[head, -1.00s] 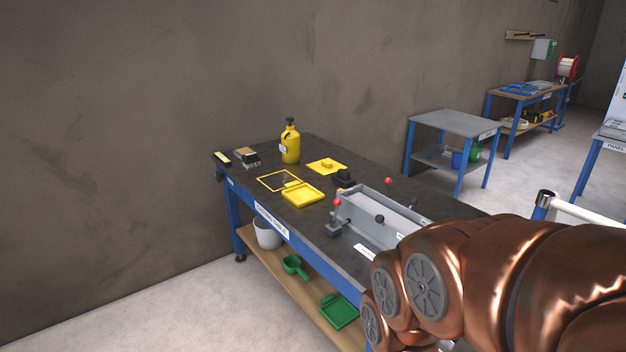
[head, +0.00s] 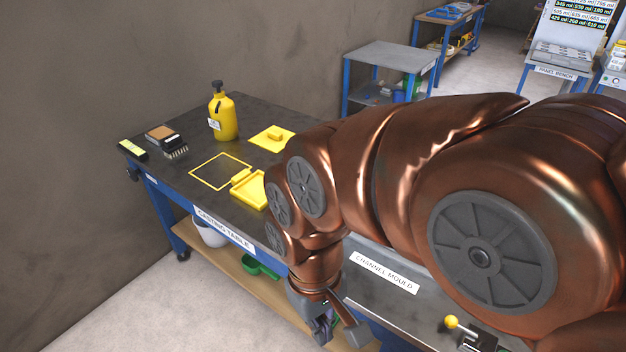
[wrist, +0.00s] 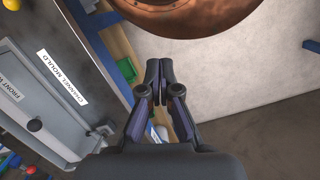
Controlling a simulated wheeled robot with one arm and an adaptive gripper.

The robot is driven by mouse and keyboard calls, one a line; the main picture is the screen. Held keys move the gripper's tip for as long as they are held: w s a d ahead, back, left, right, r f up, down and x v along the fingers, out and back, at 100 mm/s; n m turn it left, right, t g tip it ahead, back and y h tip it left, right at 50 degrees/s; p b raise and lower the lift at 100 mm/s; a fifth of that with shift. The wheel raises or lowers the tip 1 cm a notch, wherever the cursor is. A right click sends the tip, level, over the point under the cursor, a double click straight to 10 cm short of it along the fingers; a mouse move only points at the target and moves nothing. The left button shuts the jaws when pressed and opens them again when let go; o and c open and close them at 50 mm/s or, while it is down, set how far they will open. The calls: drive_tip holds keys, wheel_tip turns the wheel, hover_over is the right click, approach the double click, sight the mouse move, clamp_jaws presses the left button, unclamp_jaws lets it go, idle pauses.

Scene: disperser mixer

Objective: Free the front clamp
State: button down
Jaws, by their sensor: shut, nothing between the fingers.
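The channel mould's label (head: 384,272) shows on the grey mould in the head view, and the mould's grey side wall (wrist: 28,85) lies at left in the wrist view. A yellow ball-ended lever (head: 452,322) on a dark fitting sits at the bottom of the head view; I cannot tell whether it is the front clamp. A small grey fitting (wrist: 101,131) sits by the mould's edge in the wrist view. My gripper (wrist: 159,70) is shut and empty, out beside the table's front edge, apart from the mould. My arm hides much of the mould.
A yellow bottle (head: 223,115), yellow tray (head: 251,189) and yellow lid (head: 272,138) stand on the table's left part. A grey side table (head: 390,55) stands behind. Open floor (wrist: 220,75) lies beside the table. Red and blue knobs show at the wrist view's lower left.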

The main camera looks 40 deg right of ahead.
idle(0.3)
drive_tip(key=w+d+r+m+y+p, duration=0.1)
drive_tip(key=w+d+r+m, duration=0.15)
drive_tip(key=w, duration=0.55)
drive_tip(key=w+d+r+m+y, duration=0.1)
drive_tip(key=w+d+r+m, duration=0.2)
drive_tip(key=w, duration=0.4)
drive_tip(key=w+d+r+m+y+p, duration=0.15)
drive_tip(key=w+d, duration=0.25)
drive_tip(key=w, duration=0.4)
drive_tip(key=w+d+f+m, duration=0.2)
drive_tip(key=w+d+m, duration=0.1)
drive_tip(key=d, duration=0.4)
drive_tip(key=w+d+f+m+y, duration=0.1)
drive_tip(key=w+d+f+m, duration=0.1)
drive_tip(key=d, duration=0.6)
drive_tip(key=w+d+f+m, duration=0.2)
drive_tip(key=w+d+m, duration=0.1)
drive_tip(key=d, duration=0.5)
drive_tip(key=shift+w+d+m+t+p, duration=0.25)
drive_tip(key=shift+w+m+t+p, duration=0.1)
drive_tip(key=shift+m, duration=0.35)
